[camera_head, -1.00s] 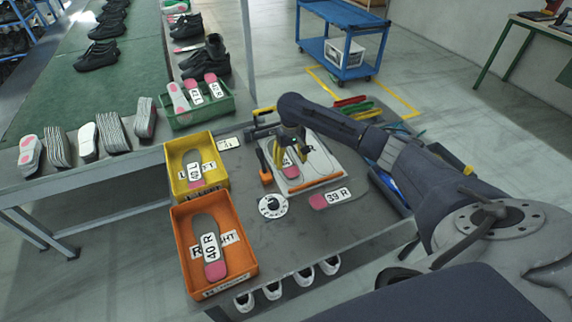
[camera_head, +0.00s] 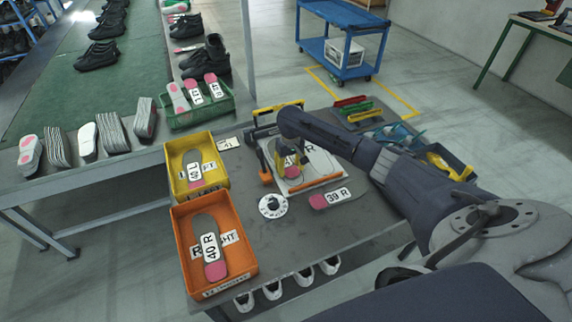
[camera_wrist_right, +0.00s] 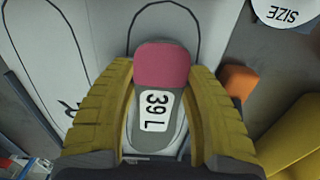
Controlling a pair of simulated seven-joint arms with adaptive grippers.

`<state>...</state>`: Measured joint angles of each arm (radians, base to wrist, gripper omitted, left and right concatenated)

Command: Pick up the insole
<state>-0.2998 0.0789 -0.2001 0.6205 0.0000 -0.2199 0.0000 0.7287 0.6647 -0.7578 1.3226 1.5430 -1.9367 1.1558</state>
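The 39 L insole (camera_wrist_right: 161,68), grey with a pink end and a white label, lies on a white board (camera_head: 322,172) printed with sole outlines. My right gripper (camera_wrist_right: 160,70) is over it with yellow fingers along both sides of the insole. Narrow gaps show between fingers and insole, so it looks open around it. In the head view my right gripper (camera_head: 289,158) hides much of this insole. A 39 R insole (camera_head: 332,198) lies flat on the grey table to the board's front right. My left gripper is not in view.
A yellow bin (camera_head: 171,155) and an orange bin (camera_head: 180,247), each holding a labelled insole, stand at the table's left. A green crate (camera_head: 185,121) with insoles stands behind them. A round SIZE dial (camera_head: 272,205) sits near the board. Orange clamps edge the board.

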